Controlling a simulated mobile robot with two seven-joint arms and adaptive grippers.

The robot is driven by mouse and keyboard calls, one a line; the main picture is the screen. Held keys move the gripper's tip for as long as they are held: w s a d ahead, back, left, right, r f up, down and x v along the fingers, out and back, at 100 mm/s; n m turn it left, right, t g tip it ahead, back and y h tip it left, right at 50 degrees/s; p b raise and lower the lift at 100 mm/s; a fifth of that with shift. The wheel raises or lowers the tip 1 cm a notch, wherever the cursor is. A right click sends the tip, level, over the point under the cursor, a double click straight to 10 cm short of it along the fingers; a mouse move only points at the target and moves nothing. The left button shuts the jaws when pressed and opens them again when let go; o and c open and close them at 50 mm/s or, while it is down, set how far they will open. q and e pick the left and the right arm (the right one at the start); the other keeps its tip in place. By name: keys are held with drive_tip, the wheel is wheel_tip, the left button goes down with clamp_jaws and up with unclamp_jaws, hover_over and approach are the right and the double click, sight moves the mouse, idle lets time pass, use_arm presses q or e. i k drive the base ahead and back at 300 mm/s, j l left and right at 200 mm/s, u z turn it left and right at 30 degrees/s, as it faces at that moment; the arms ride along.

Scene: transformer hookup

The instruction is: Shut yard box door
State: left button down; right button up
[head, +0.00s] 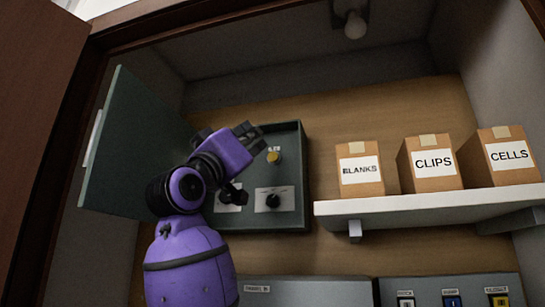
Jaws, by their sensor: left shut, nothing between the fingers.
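The yard box (294,155) is a dark green-grey box on the wooden back wall, with a yellow knob and black dials on pale plates inside it. Its door (130,150) is a flat dark green panel, standing wide open to the left. My left gripper (252,138) is shut and empty, in front of the box's left part, to the right of the door. My purple left arm hides the lower hinge side and part of the box's inside. I cannot tell whether the arm touches the door. My right gripper is not in view.
A white shelf (420,208) at the right holds cartons labelled BLANKS (360,185), CLIPS (433,178) and CELLS (508,170). Grey panels (320,292) stand below. A lamp (354,24) hangs above. A brown cabinet door (38,110) is at the far left.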

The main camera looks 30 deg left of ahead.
sight(137, 137)
drive_tip(key=k+j, duration=0.1)
drive_tip(key=k, duration=0.9)
